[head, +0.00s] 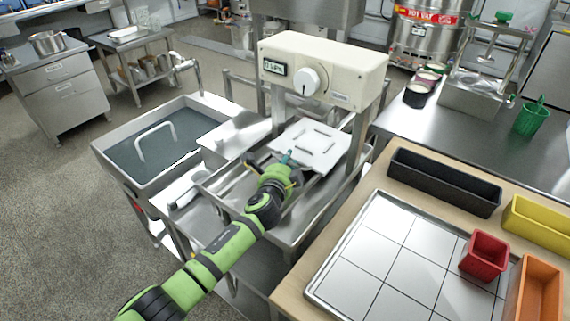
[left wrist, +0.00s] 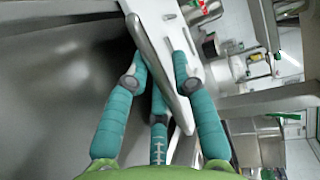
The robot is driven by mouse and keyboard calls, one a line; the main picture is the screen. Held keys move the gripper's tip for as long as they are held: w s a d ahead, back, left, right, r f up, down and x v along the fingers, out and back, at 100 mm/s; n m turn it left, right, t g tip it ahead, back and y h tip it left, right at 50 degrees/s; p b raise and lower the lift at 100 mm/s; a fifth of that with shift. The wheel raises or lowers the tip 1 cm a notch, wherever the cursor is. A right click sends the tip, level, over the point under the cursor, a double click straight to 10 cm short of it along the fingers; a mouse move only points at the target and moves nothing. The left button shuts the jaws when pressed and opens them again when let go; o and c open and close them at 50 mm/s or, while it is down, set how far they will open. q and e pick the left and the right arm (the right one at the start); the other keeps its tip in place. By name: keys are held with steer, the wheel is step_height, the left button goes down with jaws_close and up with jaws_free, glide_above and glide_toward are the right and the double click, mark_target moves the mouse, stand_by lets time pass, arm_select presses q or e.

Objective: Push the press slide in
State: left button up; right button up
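The press has a cream head (head: 322,70) with a dial and a small display. Under it a white plate (head: 322,140) with metal handles, which seems to be the press slide, sticks out toward my side. My left gripper (head: 284,163) is at the plate's front left edge. In the left wrist view, the teal fingers (left wrist: 160,68) lie on both sides of a metal bar (left wrist: 152,55) and the white plate's edge (left wrist: 185,45). I cannot tell whether the fingers grip either. My right gripper is not in view.
A sink basin (head: 112,165) stands to the left. A wooden table at right holds a tiled tray (head: 352,262), a black bin (head: 445,180), a red bin (head: 484,255), an orange bin (head: 537,292) and a yellow bin (head: 540,225). A press post (head: 357,140) stands right of the plate.

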arm_select(q)
steer(key=shift+r, duration=0.1)
stand_by(0.3)
steer(key=shift+s+a, duration=0.1)
steer(key=shift+s, duration=0.45)
steer(key=v, duration=1.1)
steer(key=shift+r, duration=0.1)
